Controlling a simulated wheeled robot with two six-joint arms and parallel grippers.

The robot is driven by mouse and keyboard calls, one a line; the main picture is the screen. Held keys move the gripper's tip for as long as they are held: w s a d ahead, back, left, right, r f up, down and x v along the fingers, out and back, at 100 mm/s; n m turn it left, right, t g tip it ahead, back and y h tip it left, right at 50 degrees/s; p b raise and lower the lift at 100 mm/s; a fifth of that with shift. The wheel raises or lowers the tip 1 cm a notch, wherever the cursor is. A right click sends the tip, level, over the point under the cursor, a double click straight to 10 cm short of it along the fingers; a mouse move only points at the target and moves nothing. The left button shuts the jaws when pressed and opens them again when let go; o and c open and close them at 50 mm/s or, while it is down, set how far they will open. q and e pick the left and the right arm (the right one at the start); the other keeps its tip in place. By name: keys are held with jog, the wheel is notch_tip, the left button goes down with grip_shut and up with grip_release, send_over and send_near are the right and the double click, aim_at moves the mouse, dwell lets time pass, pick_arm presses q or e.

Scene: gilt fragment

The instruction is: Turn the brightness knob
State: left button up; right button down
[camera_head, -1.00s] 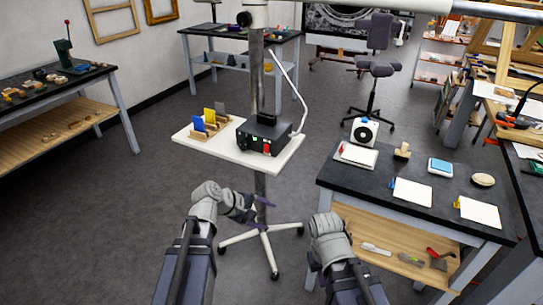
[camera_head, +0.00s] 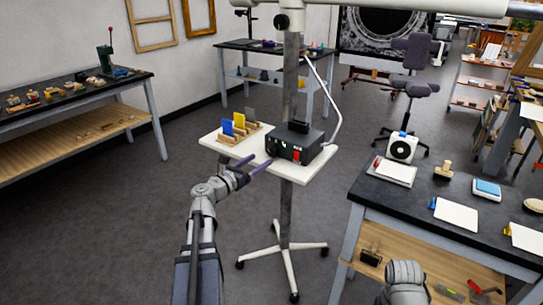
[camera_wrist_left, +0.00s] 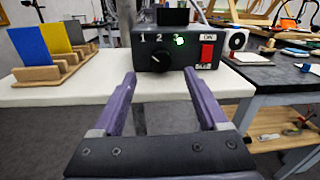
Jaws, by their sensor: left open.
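A black control box (camera_head: 296,142) stands on a white stand shelf (camera_head: 225,147). In the left wrist view its front shows a round black knob (camera_wrist_left: 160,61) below the numbers 1, 2 and 3, with a white pointer mark. A green light (camera_wrist_left: 180,41) glows by the 3. A red switch (camera_wrist_left: 206,52) is to the right of the knob. My left gripper (camera_head: 252,164) is open and empty at the shelf's front edge. In the left wrist view its purple fingers (camera_wrist_left: 160,73) point at the box, one to each side of the knob, seemingly short of it. My right gripper is out of view.
A rack with blue, yellow and grey plates (camera_head: 238,128) stands left of the box. A white arm (camera_head: 329,100) rises behind its right side. A dark workbench (camera_head: 430,195) with pads stands right. Floor left of the stand is clear.

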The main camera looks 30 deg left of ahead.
aim_at(271, 153)
pick_arm(q)
jog(key=w, duration=0.4)
jog(key=w+d, duration=0.1)
jog(key=w, duration=0.1)
jog(key=shift+c, duration=0.3)
grip_shut()
dwell(0.4)
